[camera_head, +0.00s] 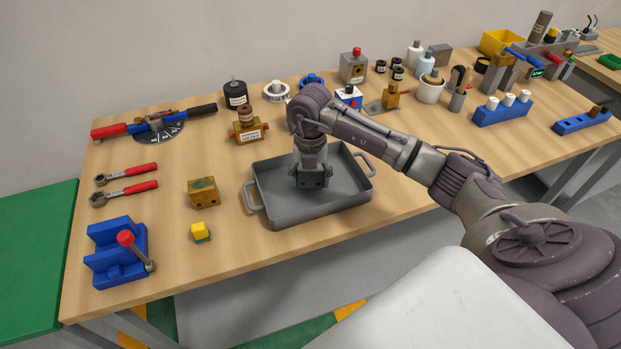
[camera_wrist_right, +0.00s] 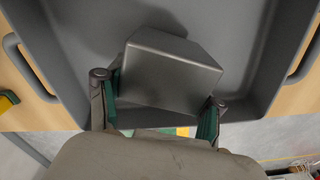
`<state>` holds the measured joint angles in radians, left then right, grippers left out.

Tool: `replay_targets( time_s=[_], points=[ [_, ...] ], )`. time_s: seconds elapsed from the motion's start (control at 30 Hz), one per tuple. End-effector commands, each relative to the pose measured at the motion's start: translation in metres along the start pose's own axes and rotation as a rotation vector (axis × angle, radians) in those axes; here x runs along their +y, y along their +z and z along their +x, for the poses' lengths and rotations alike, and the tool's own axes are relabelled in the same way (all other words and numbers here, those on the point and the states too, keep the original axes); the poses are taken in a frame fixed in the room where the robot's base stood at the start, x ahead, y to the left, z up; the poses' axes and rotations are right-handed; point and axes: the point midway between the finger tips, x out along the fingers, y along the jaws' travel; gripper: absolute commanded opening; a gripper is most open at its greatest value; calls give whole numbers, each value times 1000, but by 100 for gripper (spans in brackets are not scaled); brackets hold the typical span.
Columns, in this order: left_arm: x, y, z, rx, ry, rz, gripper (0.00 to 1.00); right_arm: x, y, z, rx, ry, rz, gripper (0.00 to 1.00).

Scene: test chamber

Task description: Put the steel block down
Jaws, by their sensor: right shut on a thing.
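The steel block (camera_wrist_right: 172,68) is a plain grey block between the green-padded fingers of my right gripper (camera_wrist_right: 160,103) in the right wrist view. The fingers are shut on its two sides. In the head view my right gripper (camera_head: 311,178) points down inside the grey tray (camera_head: 318,211), near its middle, and mostly hides the block. The tray also shows in the right wrist view (camera_wrist_right: 60,62), with its floor below the block. A shadow lies beside the block; I cannot tell whether the block touches the floor. My left gripper is not in view.
Several jars and tools line the back. The table's front edge is clear.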

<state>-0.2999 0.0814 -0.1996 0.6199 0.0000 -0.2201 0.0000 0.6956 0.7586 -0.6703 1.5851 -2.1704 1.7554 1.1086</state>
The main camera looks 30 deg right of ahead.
Motion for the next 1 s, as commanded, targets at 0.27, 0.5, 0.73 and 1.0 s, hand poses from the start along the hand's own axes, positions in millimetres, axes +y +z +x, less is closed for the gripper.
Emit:
replay_targets(
  time_s=[0.27, 0.5, 0.73, 1.0],
  points=[
    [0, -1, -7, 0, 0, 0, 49, 0, 0, 17, -2, 2, 0, 31],
    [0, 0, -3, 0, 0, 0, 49, 0, 0, 20, -2, 2, 0, 31],
    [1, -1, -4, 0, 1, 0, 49, 0, 0, 20, 0, 1, 1, 91],
    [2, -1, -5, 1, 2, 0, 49, 0, 0, 18, -1, 1, 1, 91]
  ],
)
